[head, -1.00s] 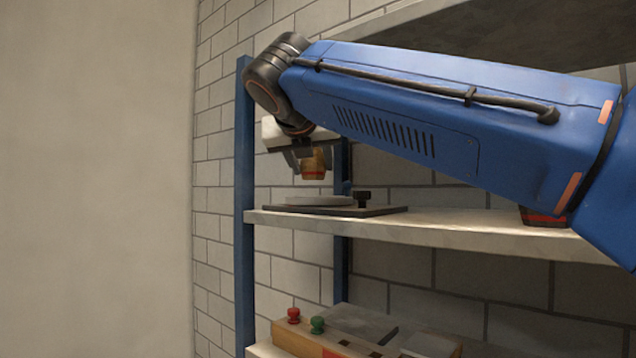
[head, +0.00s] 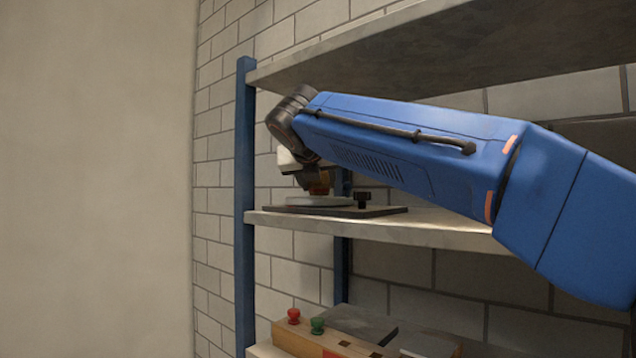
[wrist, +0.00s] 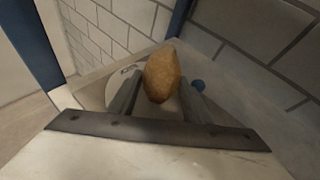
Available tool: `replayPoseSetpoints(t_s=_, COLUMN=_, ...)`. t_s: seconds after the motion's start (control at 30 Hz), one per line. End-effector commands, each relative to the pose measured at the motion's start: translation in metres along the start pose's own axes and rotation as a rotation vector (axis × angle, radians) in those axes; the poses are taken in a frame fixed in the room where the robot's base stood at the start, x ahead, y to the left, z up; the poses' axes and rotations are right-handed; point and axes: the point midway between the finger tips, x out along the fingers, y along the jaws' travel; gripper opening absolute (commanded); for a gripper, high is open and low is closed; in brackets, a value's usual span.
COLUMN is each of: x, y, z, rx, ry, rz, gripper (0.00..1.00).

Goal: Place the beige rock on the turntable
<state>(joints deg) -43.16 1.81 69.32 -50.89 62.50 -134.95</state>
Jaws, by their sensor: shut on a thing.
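The beige rock (wrist: 162,75), golden-brown in this light, is between the two fingers of my gripper (wrist: 158,100) in the wrist view. In the head view my gripper (head: 318,186) points down over the turntable's pale round disc (head: 320,201), and the rock is mostly hidden by the gripper. The disc also shows under the rock in the wrist view (wrist: 120,92). The rock is very low over the disc; I cannot tell whether it touches. The fingers are shut on the rock.
The turntable's dark base (head: 385,211) has a black knob (head: 362,198) on its right. A blue post (head: 245,200) stands left, and another shelf (head: 440,50) is above. A wooden box with red and green knobs (head: 318,325) is below.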

Motion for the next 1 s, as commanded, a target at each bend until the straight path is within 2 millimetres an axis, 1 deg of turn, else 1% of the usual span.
replayPoseSetpoints(t_s=0.43, x=0.001, y=0.000, z=-0.004, rx=0.001, ry=-0.001, rz=0.000, gripper=0.03)
replayPoseSetpoints(t_s=0.47, x=0.001, y=0.000, z=-0.004, rx=0.001, ry=0.000, rz=0.000, gripper=0.50)
replayPoseSetpoints(t_s=0.5, x=0.001, y=0.000, z=-0.004, rx=0.001, ry=0.000, rz=0.000, gripper=0.59)
replayPoseSetpoints(t_s=0.53, x=0.001, y=0.000, z=-0.004, rx=0.001, ry=0.000, rz=0.000, gripper=0.64)
replayPoseSetpoints(t_s=0.8, x=0.001, y=0.000, z=-0.004, rx=0.001, ry=0.000, rz=0.000, gripper=0.64)
replayPoseSetpoints(t_s=0.9, x=0.000, y=0.000, z=-0.001, rx=0.001, ry=-0.001, rz=0.000, gripper=0.64)
replayPoseSetpoints(t_s=1.0, x=-0.010, y=0.001, z=0.000, rx=0.000, ry=-0.001, rz=0.002, gripper=0.64)
